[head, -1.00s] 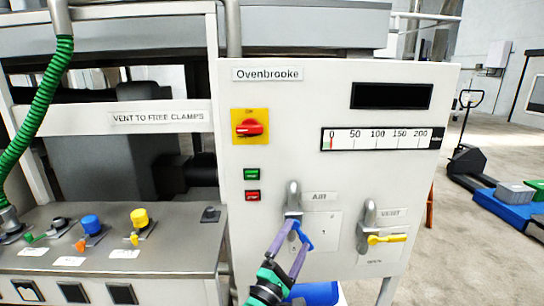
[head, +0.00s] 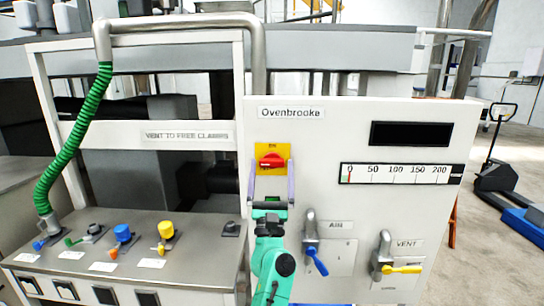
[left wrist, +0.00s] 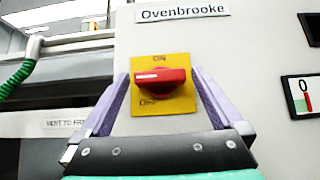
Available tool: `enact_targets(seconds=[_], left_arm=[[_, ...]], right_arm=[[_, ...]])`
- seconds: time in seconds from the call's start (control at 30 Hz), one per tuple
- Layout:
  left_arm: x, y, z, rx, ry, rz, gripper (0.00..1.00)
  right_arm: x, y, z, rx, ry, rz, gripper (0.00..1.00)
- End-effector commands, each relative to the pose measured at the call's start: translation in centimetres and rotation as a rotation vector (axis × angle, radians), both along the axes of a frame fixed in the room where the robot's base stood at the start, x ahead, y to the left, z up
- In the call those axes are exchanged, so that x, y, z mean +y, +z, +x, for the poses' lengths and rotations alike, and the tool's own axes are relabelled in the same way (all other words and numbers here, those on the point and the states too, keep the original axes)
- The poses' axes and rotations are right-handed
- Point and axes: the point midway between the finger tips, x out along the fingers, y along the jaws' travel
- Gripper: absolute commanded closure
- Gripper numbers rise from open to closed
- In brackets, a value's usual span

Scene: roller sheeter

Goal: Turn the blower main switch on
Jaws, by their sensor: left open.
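The blower main switch (head: 271,161) is a red rotary knob on a yellow plate marked ON at the top, on the white Ovenbrooke panel (head: 330,220). In the left wrist view the red knob (left wrist: 160,80) lies crosswise, its white mark pointing left, and OFF shows below it. My left gripper (head: 271,172) is open, its two purple fingers on either side of the yellow plate. In the left wrist view the fingers (left wrist: 165,90) flank the knob without visibly gripping it. My right gripper is in neither view.
A blue-handled AIR valve (head: 316,262) and a yellow-handled VENT valve (head: 402,269) sit low on the panel, right of my arm. A green button (head: 272,199) is partly hidden by my gripper. A green hose (head: 75,150) hangs at left.

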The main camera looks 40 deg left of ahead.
Motion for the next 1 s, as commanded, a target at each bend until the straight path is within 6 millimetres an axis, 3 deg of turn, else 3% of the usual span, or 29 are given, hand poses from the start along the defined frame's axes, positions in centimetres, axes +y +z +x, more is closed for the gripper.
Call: enact_targets(seconds=[0.3, 0.33, 0.5, 0.53, 1.0], left_arm=[[0.38, 0.48, 0.51, 0.001, -0.001, 0.000, 0.00], [0.38, 0.48, 0.51, 0.001, -0.001, 0.000, 0.04], [0.36, 0.47, 0.50, 0.001, -0.001, 0.000, 0.69], [0.35, 0.47, 0.50, 0.001, -0.001, 0.000, 0.76], [0.44, 0.41, 0.41, 0.066, 0.001, 0.086, 0.76]], right_arm=[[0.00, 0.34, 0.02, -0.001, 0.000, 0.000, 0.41], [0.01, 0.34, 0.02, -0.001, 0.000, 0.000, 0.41], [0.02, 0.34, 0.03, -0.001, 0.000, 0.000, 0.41], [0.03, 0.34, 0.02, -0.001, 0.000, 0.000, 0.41], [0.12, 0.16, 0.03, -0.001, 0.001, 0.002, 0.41]])
